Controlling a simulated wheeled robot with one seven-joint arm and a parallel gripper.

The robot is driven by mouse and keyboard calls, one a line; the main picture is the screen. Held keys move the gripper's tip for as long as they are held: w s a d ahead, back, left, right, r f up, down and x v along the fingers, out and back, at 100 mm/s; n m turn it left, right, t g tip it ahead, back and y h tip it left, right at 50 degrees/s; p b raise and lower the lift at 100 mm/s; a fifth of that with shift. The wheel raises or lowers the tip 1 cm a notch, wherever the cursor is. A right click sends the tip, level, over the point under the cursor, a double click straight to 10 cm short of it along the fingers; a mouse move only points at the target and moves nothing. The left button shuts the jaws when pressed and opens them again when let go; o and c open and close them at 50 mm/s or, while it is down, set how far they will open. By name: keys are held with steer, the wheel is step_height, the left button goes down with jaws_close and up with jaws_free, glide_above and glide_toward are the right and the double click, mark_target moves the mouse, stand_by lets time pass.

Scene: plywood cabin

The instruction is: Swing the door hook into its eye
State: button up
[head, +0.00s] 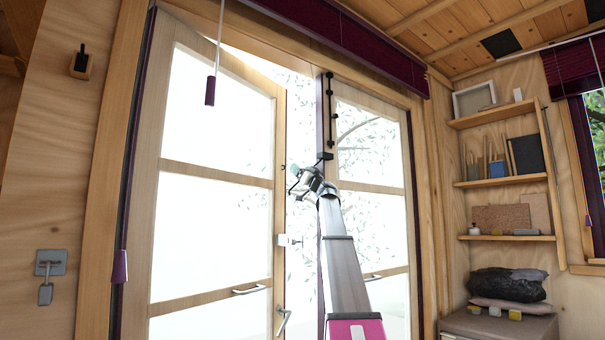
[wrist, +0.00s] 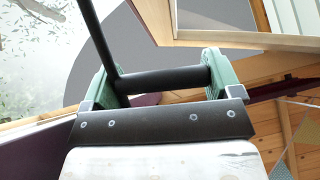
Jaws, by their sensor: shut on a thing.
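My gripper (head: 298,183) is raised at the gap between the two glazed doors. In the wrist view, the green finger pads of my gripper (wrist: 157,82) are shut on a black bar that lies across between them. A thin black rod (wrist: 101,42) runs from this bar to the top left; it looks like the door hook. The left door (head: 172,210) stands ajar, with bright daylight behind it. The right door (head: 375,188) looks closed. A small dark fitting (head: 283,168) sits on the left door's edge; I cannot tell whether it is the eye.
A black bolt rod (head: 330,110) runs down the post beside the gap. A purple pull (head: 210,91) hangs from a cord at the upper left. Shelves (head: 505,181) with small objects stand at the right. A metal latch plate (head: 50,262) is on the left wall.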

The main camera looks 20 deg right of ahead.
steer(key=shift+w+a+r, duration=0.1)
steer(key=shift+a+r, duration=0.1)
steer(key=shift+r, duration=0.3)
steer(key=shift+w+a+r, duration=0.1)
steer(key=shift+a+r, duration=0.1)
steer(key=shift+r, duration=0.25)
stand_by(1.1)
stand_by(0.6)
steer(key=o, duration=1.1)
steer(key=v, duration=1)
steer(key=shift+s+f, duration=0.25)
steer(key=shift+f, duration=0.1)
steer(key=shift+d, duration=0.1)
